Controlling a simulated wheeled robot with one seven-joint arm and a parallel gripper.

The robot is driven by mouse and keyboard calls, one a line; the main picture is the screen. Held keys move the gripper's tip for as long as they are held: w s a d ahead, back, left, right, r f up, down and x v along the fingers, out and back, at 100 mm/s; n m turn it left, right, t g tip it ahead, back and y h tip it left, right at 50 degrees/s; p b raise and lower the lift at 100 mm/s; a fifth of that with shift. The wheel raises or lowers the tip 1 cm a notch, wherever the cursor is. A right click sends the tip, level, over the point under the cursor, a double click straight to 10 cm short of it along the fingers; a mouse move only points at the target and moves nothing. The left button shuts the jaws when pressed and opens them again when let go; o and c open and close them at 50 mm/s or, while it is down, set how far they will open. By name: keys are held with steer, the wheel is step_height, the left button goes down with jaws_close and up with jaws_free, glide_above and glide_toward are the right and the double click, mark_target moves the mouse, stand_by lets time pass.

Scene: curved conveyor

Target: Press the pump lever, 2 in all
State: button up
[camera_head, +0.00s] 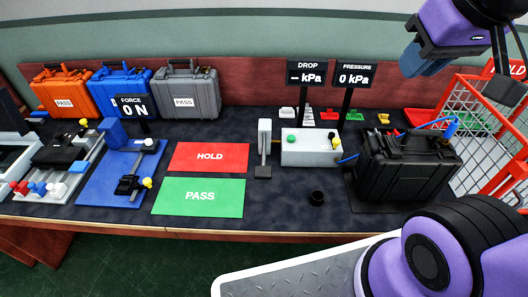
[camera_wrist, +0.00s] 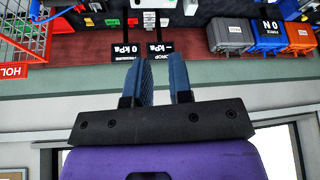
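The pump is a pale box (camera_head: 308,152) with a green knob on top, standing right of the table's middle. A pale upright part with a dark foot, apparently the pump lever (camera_head: 264,138), stands at its left side. A blue hose runs from the box to a closed black case (camera_head: 408,168). My gripper (camera_head: 421,62) is raised at the upper right in the head view, well away from the lever. In the wrist view its two blue fingers (camera_wrist: 162,72) are apart with nothing between them. That view is upside down, and the lever is not clear there.
Signs reading DROP (camera_head: 307,73) and PRESSURE (camera_head: 355,75), showing 0 kPa, stand behind the pump. Red HOLD (camera_head: 209,157) and green PASS (camera_head: 199,197) mats lie left. A red wire basket (camera_head: 490,130) is at right.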

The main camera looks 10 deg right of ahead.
jaws_close()
stand_by(1.4)
